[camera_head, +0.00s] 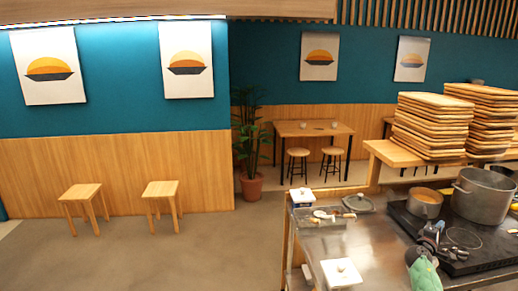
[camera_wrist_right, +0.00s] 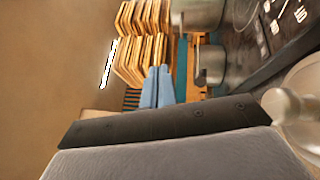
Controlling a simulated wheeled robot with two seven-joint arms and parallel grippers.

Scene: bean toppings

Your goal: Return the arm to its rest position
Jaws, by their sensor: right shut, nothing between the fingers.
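My right gripper (camera_head: 432,234) is at the lower right of the head view, over the front of the stove. It is small and dark there, and its fingertips are hard to make out. In the right wrist view its two pale blue fingers (camera_wrist_right: 156,88) are together, with nothing visible between them. My left gripper is in neither view.
A steel counter (camera_head: 350,248) holds a black stove (camera_head: 480,250) with an orange-filled saucepan (camera_head: 425,211) and a large pot (camera_head: 482,205). A lid (camera_head: 358,204) and a white container (camera_head: 341,272) are on the left. Stacked wooden trays (camera_head: 430,128) stand behind.

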